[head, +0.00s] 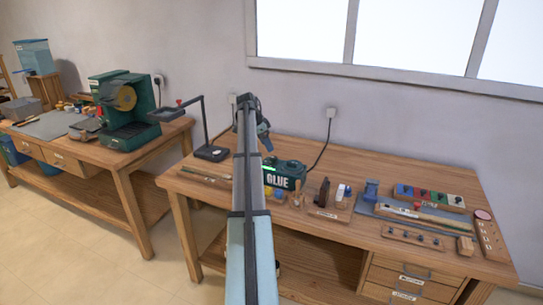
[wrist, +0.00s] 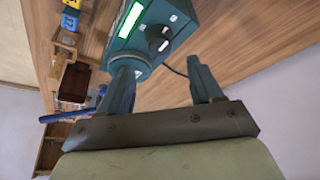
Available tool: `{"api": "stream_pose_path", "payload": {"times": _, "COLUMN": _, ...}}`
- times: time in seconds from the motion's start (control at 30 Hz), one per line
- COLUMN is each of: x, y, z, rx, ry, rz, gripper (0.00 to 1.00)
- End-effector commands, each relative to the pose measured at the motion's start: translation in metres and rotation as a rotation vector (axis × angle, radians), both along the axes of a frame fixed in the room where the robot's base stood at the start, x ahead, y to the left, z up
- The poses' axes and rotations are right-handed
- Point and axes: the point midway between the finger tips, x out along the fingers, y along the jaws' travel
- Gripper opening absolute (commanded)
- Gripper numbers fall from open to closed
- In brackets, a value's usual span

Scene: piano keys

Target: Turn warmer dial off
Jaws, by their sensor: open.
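The glue warmer (head: 286,177) is a dark green box marked GLUE on the wooden bench, just right of my arm in the head view. In the wrist view the warmer (wrist: 180,20) is at the top, tilted, with a lit green display (wrist: 129,20). A small dark dial with a white face (wrist: 163,45) shows beside the display; its exact setting cannot be read. My gripper (wrist: 161,74) is open and empty, its fingers apart below the dial in the wrist view. In the head view my gripper (head: 264,138) is above the warmer, partly hidden by my arm.
A black stand with a raised arm (head: 210,153) is left of the warmer. Right of it are a small wooden rack (head: 325,208), a blue mat (head: 366,208) and a tray of coloured blocks (head: 430,196). A black cord (head: 322,150) runs up the wall behind.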

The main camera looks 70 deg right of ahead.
Motion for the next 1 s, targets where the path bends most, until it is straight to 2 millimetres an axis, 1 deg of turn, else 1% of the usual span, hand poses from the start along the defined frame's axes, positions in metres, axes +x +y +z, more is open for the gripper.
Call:
{"api": "stream_pose_path", "payload": {"times": 0.03, "x": -0.003, "y": -0.002, "z": -0.009, "rx": 0.002, "ry": 0.001, "rz": -0.001, "gripper": 0.65}}
{"api": "stream_pose_path", "payload": {"times": 0.2, "x": -0.01, "y": -0.009, "z": -0.035, "rx": 0.002, "ry": 0.001, "rz": 0.0, "gripper": 0.65}}
{"api": "stream_pose_path", "payload": {"times": 0.4, "x": -0.016, "y": -0.016, "z": -0.056, "rx": 0.002, "ry": 0.0, "rz": 0.001, "gripper": 0.65}}
{"api": "stream_pose_path", "payload": {"times": 0.6, "x": -0.018, "y": -0.018, "z": -0.064, "rx": 0.001, "ry": 0.0, "rz": 0.001, "gripper": 0.65}}
{"api": "stream_pose_path", "payload": {"times": 0.87, "x": -0.019, "y": -0.019, "z": -0.065, "rx": 0.0, "ry": 0.0, "rz": 0.001, "gripper": 0.65}}
{"api": "stream_pose_path", "payload": {"times": 0.9, "x": -0.019, "y": -0.019, "z": -0.064, "rx": 0.0, "ry": 0.0, "rz": 0.001, "gripper": 0.64}}
{"api": "stream_pose_path", "payload": {"times": 1.0, "x": -0.018, "y": -0.019, "z": -0.064, "rx": 0.0, "ry": 0.0, "rz": 0.001, "gripper": 0.54}}
